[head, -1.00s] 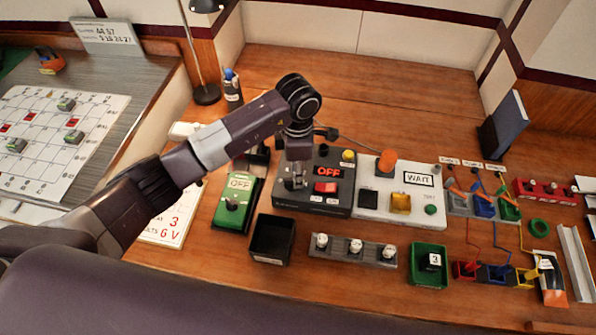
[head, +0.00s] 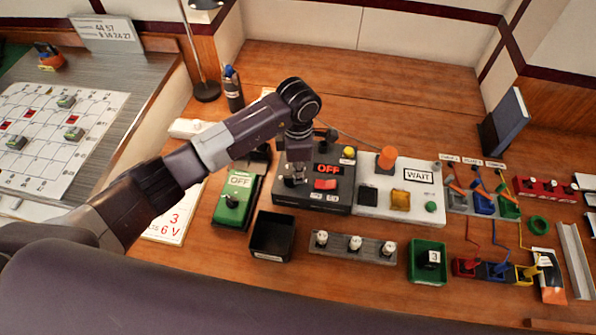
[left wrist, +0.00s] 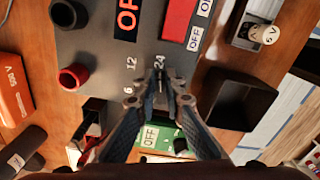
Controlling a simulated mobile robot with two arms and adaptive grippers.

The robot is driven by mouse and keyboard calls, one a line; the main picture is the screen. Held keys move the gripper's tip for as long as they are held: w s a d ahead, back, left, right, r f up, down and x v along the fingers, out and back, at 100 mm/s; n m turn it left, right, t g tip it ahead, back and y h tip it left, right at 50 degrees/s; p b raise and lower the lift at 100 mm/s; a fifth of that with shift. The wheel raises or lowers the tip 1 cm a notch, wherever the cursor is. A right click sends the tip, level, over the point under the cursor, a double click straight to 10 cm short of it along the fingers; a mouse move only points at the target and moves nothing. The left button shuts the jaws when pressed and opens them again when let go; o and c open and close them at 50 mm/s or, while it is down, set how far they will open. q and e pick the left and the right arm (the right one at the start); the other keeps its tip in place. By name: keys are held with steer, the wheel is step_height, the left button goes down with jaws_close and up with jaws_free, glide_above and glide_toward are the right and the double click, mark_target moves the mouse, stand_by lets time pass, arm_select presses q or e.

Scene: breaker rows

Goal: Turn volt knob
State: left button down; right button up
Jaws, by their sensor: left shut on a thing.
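The dark power box (head: 338,197) stands mid-table in the head view, with a lit OFF display and a red switch (head: 325,184). My left gripper (head: 294,180) reaches down onto the left part of its top. In the left wrist view my left gripper (left wrist: 166,84) is shut on the volt knob, between the printed marks 6, 12 and 24. Its fingers hide most of the knob, so I cannot tell which mark it points to. My right gripper is not in view.
A green box marked OFF (head: 238,200) stands left of the power box, and a white WAIT panel (head: 402,206) stands right of it. A black bin (head: 272,236) is in front. A card reading 6 V (head: 172,222) lies at left.

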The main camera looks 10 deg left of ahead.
arm_select(q)
steer(key=shift+w+n, duration=0.1)
steer(key=shift+n, duration=0.2)
steer(key=n+b, duration=0.2)
steer(key=n, duration=0.1)
steer(key=shift+w+a+n, duration=0.2)
steer(key=shift+w+n, duration=0.1)
steer(key=n+b, duration=0.1)
steer(key=n, duration=0.2)
steer(key=shift+w+a+n+b, duration=0.2)
steer(key=shift+n+b, duration=0.1)
steer(key=shift+b, duration=0.1)
steer(key=n+b, duration=0.1)
steer(key=n, duration=0.1)
steer(key=shift+a+n, duration=0.2)
steer(key=shift+n, duration=0.2)
steer(key=n, duration=0.3)
steer(key=n+b, duration=0.1)
steer(key=shift+w+a, duration=0.15)
steer(key=shift+a, duration=0.15)
steer(key=shift+a+r+n, duration=0.1)
steer(key=shift+a+n, duration=0.05)
steer(key=shift+n, duration=1.1)
steer(key=shift+a+n, duration=0.15)
steer(key=shift+n, duration=1.1)
steer(key=c, duration=2)
jaws_free()
